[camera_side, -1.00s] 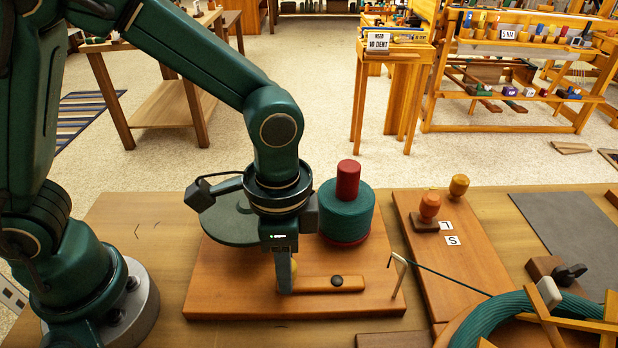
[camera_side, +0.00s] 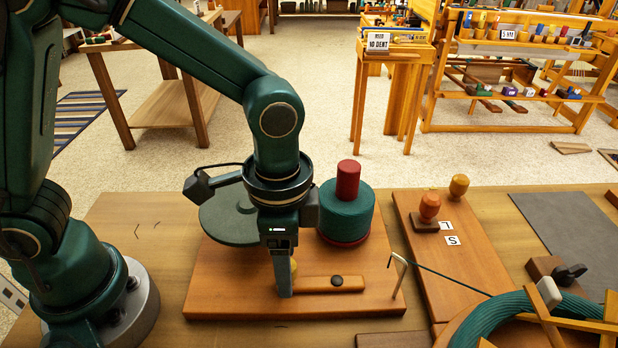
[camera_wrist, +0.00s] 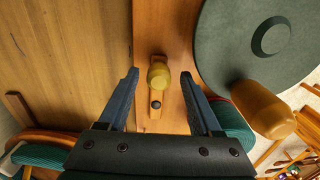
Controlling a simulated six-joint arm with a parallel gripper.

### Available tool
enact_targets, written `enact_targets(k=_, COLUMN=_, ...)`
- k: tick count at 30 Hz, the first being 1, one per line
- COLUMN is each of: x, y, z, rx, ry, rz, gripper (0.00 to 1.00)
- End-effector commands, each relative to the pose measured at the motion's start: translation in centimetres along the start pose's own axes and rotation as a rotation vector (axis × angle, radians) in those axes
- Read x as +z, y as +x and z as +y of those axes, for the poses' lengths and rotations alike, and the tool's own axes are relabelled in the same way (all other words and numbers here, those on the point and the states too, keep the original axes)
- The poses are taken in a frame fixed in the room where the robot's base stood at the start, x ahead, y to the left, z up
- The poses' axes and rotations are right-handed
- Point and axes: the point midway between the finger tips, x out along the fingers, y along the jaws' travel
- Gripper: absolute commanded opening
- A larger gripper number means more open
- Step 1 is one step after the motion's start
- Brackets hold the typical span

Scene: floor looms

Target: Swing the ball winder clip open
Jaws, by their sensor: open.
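The ball winder clip (camera_side: 330,284) is a short wooden bar on the winder's base board, with a dark round pivot near its right end in the side view. A yellow knob stands at its other end, partly hidden by a finger in the side view. The knob (camera_wrist: 158,73) shows plainly in the wrist view. My gripper (camera_side: 284,291) points down at the knob end. In the wrist view my gripper (camera_wrist: 159,76) is open, with one finger on each side of the knob and a gap to both.
The teal yarn cone (camera_side: 346,211) with a red top stands just right of my gripper. A thin post (camera_side: 398,275) guides yarn to a skein (camera_side: 515,315) at right. Bare table (camera_side: 150,225) lies left of the board.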

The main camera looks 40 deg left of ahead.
Motion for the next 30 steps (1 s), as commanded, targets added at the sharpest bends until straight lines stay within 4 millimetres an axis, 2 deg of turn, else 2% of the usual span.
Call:
enact_targets(k=3, x=-0.1, y=-1.7, z=0.0, rx=-0.003, ry=0.000, rz=0.007, gripper=0.66)
enact_targets(k=9, x=-0.1, y=-3.9, z=-0.1, rx=-0.002, ry=0.001, rz=0.005, gripper=0.66)
enact_targets(k=23, x=0.2, y=-4.5, z=-0.2, rx=-0.003, ry=-0.013, rz=0.009, gripper=0.66)
enact_targets(k=26, x=0.8, y=-5.4, z=-0.8, rx=-0.013, ry=-0.059, rz=0.039, gripper=0.66)
enact_targets(k=30, x=2.8, y=-7.4, z=-2.2, rx=-0.041, ry=-0.192, rz=0.117, gripper=0.66)
